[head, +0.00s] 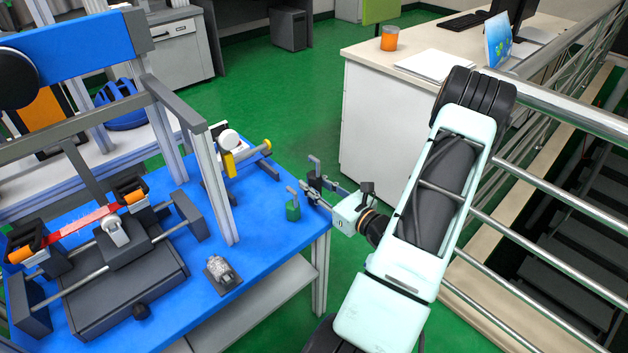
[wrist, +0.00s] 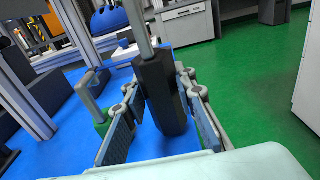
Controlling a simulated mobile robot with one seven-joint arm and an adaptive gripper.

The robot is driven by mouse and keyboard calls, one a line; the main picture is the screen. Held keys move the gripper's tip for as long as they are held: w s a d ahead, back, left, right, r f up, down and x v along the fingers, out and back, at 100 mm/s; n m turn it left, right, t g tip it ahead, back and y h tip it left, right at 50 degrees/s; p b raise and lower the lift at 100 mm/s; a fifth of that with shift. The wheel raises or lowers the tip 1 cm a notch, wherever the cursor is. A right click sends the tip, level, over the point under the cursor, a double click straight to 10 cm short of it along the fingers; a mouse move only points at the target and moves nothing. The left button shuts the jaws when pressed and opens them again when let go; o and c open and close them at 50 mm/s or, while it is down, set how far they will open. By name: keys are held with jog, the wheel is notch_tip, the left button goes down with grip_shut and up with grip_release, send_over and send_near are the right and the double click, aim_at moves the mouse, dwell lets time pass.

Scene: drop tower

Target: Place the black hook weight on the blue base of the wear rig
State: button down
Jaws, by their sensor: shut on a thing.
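The black hook weight (wrist: 163,92) stands upright between the fingers of my gripper (wrist: 165,112) in the wrist view, its grey hook rising out of the top of the picture. In the head view my gripper (head: 318,188) is shut on the weight (head: 314,181) at the right corner of the blue base (head: 265,243). I cannot tell whether the weight's underside touches the base. A green hook weight (head: 293,210) stands on the base just left of my gripper; it also shows in the wrist view (wrist: 102,118), beside the left finger.
The wear rig's grey frame post (head: 212,190) and dark sliding bed (head: 120,290) fill the base's left part. A small clear and metal piece (head: 222,274) lies near the front edge. A yellow and grey fixture (head: 245,157) stands behind. A metal railing (head: 530,200) runs along the right.

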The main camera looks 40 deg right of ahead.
jog(key=shift+f, duration=0.2)
jog(key=shift+f, duration=0.15)
jog(key=c, duration=1.6)
grip_release()
jog(key=shift+f, duration=0.1)
jog(key=shift+s+r, duration=0.15)
jog(key=shift+r, duration=0.05)
jog(key=s+p, duration=0.1)
jog(key=s, duration=1)
jog(key=shift+s+d+r, duration=0.25)
jog(key=shift+s+d, duration=0.1)
jog(key=shift+d, duration=0.1)
